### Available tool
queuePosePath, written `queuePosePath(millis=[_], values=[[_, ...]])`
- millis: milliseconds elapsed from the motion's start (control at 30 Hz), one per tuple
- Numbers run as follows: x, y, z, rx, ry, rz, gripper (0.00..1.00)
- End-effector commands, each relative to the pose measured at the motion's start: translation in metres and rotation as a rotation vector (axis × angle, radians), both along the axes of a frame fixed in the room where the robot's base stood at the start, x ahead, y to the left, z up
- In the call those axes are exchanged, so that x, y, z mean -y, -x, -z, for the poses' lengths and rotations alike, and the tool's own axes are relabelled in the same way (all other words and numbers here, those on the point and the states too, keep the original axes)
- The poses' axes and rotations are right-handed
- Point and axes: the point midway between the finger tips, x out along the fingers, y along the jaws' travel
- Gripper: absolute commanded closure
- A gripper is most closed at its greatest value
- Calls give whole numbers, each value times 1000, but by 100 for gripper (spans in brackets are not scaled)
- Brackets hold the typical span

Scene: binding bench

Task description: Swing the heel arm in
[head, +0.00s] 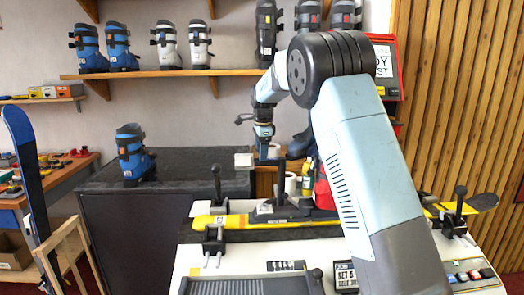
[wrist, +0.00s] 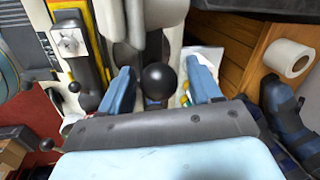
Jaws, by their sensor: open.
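My gripper (head: 265,153) hangs over the far side of the binding bench in the head view, with its blue fingers pointing down. In the wrist view my gripper (wrist: 161,84) is open, and a round black knob (wrist: 158,80) shows between its two fingers. The knob looks like the handle of the heel arm; I cannot tell whether the fingers touch it. Pale grey parts (wrist: 163,14) lie beyond it. In the head view the knob cannot be made out. A yellow ski (head: 235,221) lies along the bench, partly hidden by my arm.
Clamp levers with black knobs stand at the left (head: 216,172) and right (head: 460,192) of the bench. A paper roll (wrist: 289,58) and a dark boot (wrist: 284,108) are to the right in the wrist view. A blue boot (head: 134,155) stands on the dark counter.

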Motion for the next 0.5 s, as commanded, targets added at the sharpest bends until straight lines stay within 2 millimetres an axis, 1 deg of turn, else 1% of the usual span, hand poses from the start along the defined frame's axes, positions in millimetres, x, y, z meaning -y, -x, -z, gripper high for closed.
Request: queuePosePath(millis=[233, 500], values=[[0, 0, 0, 0, 0, 0, 38], [1, 0, 0, 0, 0, 1, 64]])
